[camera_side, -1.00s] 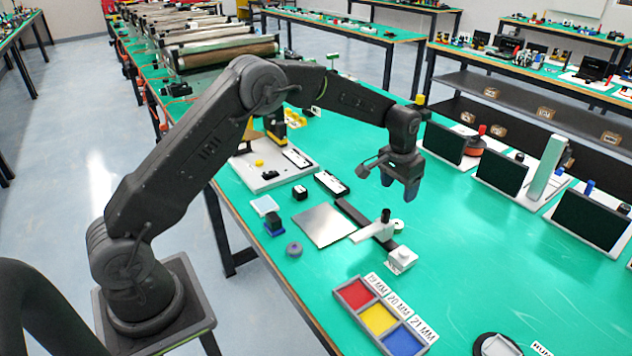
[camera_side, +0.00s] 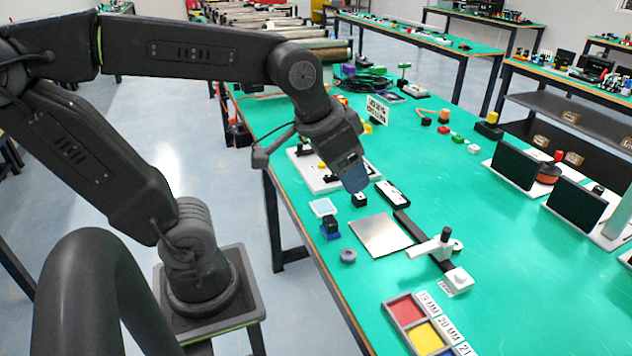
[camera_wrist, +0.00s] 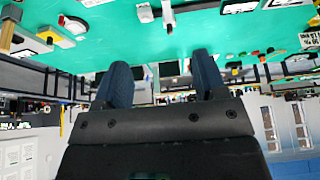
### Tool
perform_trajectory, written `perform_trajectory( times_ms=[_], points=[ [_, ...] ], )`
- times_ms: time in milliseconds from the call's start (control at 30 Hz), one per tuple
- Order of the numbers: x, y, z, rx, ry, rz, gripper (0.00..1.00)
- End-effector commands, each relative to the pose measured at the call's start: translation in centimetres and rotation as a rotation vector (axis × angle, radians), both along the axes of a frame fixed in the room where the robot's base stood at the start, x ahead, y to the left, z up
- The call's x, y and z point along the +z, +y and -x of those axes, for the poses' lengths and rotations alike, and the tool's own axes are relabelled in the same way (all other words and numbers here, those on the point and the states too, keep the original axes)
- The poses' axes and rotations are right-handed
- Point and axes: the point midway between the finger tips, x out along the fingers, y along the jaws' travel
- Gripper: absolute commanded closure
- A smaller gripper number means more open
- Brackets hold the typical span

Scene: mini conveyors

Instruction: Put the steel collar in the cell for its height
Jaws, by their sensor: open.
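The steel collar (camera_side: 348,256) is a small grey ring lying flat on the green table, near its left edge. The sorting tray (camera_side: 390,317) at the bottom has a red cell (camera_side: 407,310), a yellow cell (camera_side: 427,338) and a partly cut-off blue cell. Labels 19 MM (camera_side: 430,303) and 20 MM (camera_side: 447,329) stand beside the red and yellow cells. A measuring gauge (camera_side: 437,246) with a dark bar lies right of a bare metal plate (camera_side: 381,235). My gripper (camera_side: 353,182) is open and empty, above and beyond the collar; its blue fingers show in the wrist view (camera_wrist: 162,75).
A blue-and-black block (camera_side: 330,228) and a pale blue-topped pad (camera_side: 322,207) stand close behind the collar. A white board (camera_side: 312,178) lies under my wrist. Dark screens (camera_side: 520,170) stand at right. The green table right of the gauge is clear.

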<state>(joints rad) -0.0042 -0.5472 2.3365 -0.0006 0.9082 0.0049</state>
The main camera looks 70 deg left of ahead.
Motion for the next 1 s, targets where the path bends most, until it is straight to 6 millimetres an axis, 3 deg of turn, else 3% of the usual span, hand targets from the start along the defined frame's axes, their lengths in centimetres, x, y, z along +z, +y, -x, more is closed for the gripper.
perform_trajectory(
  times_ms=[100, 200, 667, 867, 1000],
  points=[
    [-0.9, -0.1, 2.9, 0.000, -0.032, 0.001, 0.35],
    [-1.6, -0.1, 4.2, 0.000, -0.043, 0.001, 0.33],
    [-1.9, -0.1, 4.7, 0.000, -0.047, 0.001, 0.30],
    [-0.9, -0.1, 3.1, 0.000, -0.027, 0.001, 0.30],
    [0.7, 0.1, -0.8, 0.001, 0.024, 0.000, 0.30]
  ],
)
